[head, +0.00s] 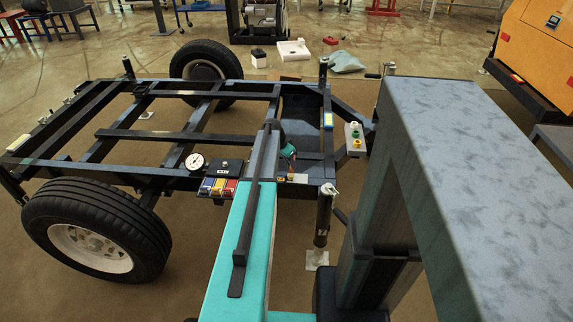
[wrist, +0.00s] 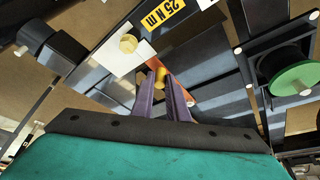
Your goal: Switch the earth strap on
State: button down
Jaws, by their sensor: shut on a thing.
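My gripper (wrist: 158,74) shows in the wrist view with its two purple fingers close together. Whether this piece belongs to the earth strap I cannot tell. An orange strip (wrist: 204,97) runs beside and behind the right finger. Up and left of the tips, apart from them, is a round brass-coloured head (wrist: 128,44) on a white plate (wrist: 121,64). In the head view my arm covers part of the frame near the grip.
A dark trailer frame (head: 155,137) with wheels (head: 96,229) surrounds the work spot. A gauge (head: 195,162) and a box with coloured blocks (head: 219,187) are left of my arm. A green disc (wrist: 296,79) is close right of the fingers.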

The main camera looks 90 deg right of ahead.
jog(key=shift+w, duration=0.3)
jog(key=c, duration=1.7)
grip_release()
jog(key=shift+s, duration=0.15)
jog(key=p+v, duration=0.1)
jog(key=v, duration=1.2)
jog(key=shift+r, duration=0.45)
jog(key=shift+s, duration=0.1)
